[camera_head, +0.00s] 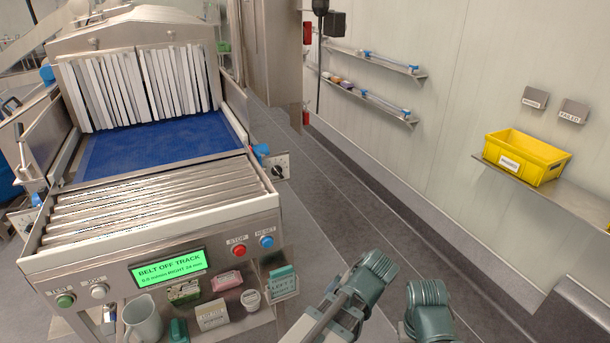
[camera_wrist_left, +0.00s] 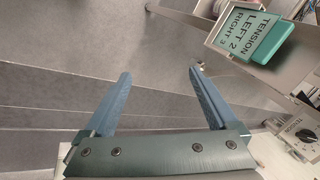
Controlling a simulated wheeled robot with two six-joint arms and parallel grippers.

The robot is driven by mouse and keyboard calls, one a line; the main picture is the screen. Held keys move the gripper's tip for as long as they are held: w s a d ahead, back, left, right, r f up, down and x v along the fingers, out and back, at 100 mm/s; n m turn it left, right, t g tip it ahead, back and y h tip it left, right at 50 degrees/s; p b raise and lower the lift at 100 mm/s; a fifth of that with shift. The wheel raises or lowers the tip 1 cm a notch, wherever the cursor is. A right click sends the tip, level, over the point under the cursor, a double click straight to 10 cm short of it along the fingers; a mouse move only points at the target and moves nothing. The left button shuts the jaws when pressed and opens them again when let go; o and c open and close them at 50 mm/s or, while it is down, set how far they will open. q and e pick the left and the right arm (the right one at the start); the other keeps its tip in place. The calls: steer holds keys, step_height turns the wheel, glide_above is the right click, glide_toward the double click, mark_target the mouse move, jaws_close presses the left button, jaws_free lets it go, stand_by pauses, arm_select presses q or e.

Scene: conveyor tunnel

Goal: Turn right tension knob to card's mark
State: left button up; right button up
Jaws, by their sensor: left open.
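The right tension knob (camera_head: 277,171) is a dark dial on a pale plate at the right side of the conveyor. It also shows at the right edge of the left wrist view (camera_wrist_left: 305,135). Its exact setting is too small to read. The teal-edged card (camera_head: 283,283) stands at the conveyor's front right. My left gripper (camera_head: 402,287) is open and empty, to the right of the card and apart from the knob. My right gripper does not show.
The conveyor's front panel has a green display (camera_head: 168,268) reading BELT OFF TRACK, a red STOP button (camera_head: 239,251) and a blue RESET button (camera_head: 267,242). A mug (camera_head: 143,318) stands below. A yellow bin (camera_head: 526,158) sits on the right wall shelf. Floor right of the conveyor is clear.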

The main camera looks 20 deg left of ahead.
arm_select(q)
steer(key=w+a+n+t+y+b, duration=0.1)
steer(key=w+a+t+y+b, duration=0.1)
steer(key=w+a, duration=0.4)
steer(key=m+t+y+b, duration=0.1)
steer(key=t+y+b, duration=0.6)
steer(key=y, duration=0.1)
glide_toward(280, 175)
steer(key=x, duration=0.9)
steer(key=shift+w+a, duration=0.1)
steer(key=shift+a, duration=0.15)
steer(key=shift+c, duration=0.3)
steer(key=c, duration=1.3)
steer(key=shift+m, duration=0.3)
